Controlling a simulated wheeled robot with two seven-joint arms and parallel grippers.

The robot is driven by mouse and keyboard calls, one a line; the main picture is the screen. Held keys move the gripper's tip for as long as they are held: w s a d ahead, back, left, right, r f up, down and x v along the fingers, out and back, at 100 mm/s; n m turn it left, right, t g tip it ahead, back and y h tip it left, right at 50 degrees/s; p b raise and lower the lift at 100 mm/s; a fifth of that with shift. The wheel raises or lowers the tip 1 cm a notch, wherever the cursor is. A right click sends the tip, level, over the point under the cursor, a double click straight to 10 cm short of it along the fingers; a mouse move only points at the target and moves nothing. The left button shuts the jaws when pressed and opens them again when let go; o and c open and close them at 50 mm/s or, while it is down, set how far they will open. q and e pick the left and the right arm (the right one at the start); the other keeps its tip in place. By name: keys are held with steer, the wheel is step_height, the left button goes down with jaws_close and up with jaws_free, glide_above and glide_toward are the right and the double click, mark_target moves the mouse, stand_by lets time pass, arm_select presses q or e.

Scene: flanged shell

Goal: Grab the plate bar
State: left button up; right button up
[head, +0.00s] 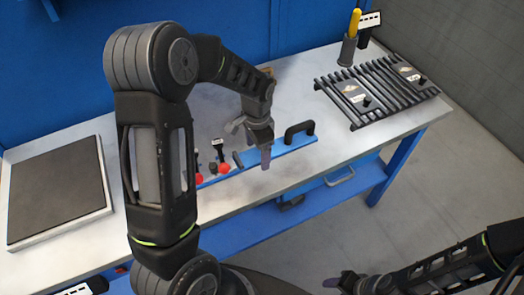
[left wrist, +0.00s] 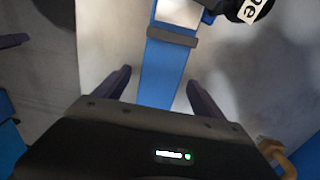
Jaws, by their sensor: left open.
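A long blue bar (head: 287,149), which I take to be the plate bar, lies on the grey bench top with a black arched handle (head: 300,130) near its right end. My left gripper (head: 262,155) is above the middle of the bar. In the left wrist view the bar (left wrist: 166,75) runs between the two spread fingers of my left gripper (left wrist: 162,90), with a gap on each side. A dark band (left wrist: 172,36) crosses the bar there. My right gripper (head: 345,283) is low at the bottom right, away from the bench; its jaw opening is unclear.
Red knobs (head: 224,168) and small black parts sit near the bar's left part. A black slatted rack (head: 375,90) is at the bench's right, with a holder and yellow-handled tool (head: 350,42) behind it. A dark square plate (head: 55,195) lies at left.

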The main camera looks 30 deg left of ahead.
arm_select(q)
jaws_close()
steer(key=shift+w, duration=0.1)
stand_by(0.9)
